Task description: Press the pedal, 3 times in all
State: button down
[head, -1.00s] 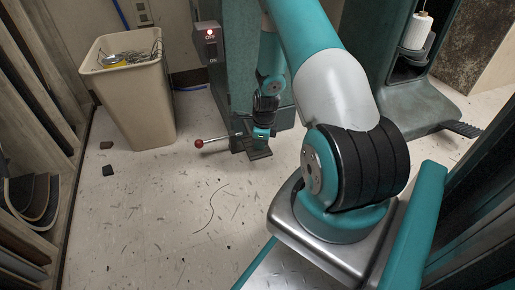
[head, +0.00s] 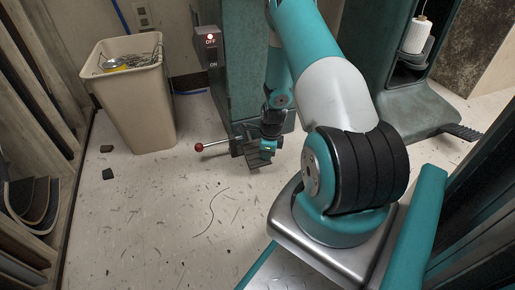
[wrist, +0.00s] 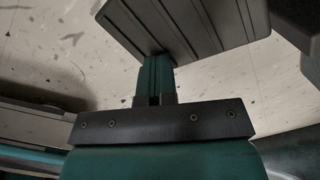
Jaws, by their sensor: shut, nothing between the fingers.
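The pedal (head: 249,147) is a dark ribbed plate on the floor at the foot of the green machine column. A rod with a red knob (head: 199,147) sticks out to its left. The plate looks tilted. My gripper (head: 267,150) points down at the pedal's right side, shut and empty. In the wrist view the shut fingers (wrist: 155,75) reach toward the ribbed pedal plate (wrist: 205,25) and overlap its edge. I cannot tell whether the fingertips touch it. My gripper partly hides the pedal in the head view.
A switch box (head: 209,47) marked OFF and ON, with a lit red lamp, is on the column above. A beige bin (head: 139,105) stands at left. Another machine (head: 415,100) with a black foot plate (head: 461,131) stands at right. The floor in front is clear except for scraps.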

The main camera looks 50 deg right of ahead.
jog(key=shift+s+d+r, duration=0.2)
jog(key=shift+s+d, duration=0.05)
jog(key=shift+s, duration=0.1)
jog(key=shift+f, duration=0.1)
notch_tip(320, 180, up, 17)
jog(key=s+p, duration=0.1)
jog(key=p, duration=0.9)
jog(key=shift+s+d+r+p, duration=0.2)
jog(key=shift+d+p, duration=0.1)
jog(key=shift+d, duration=0.1)
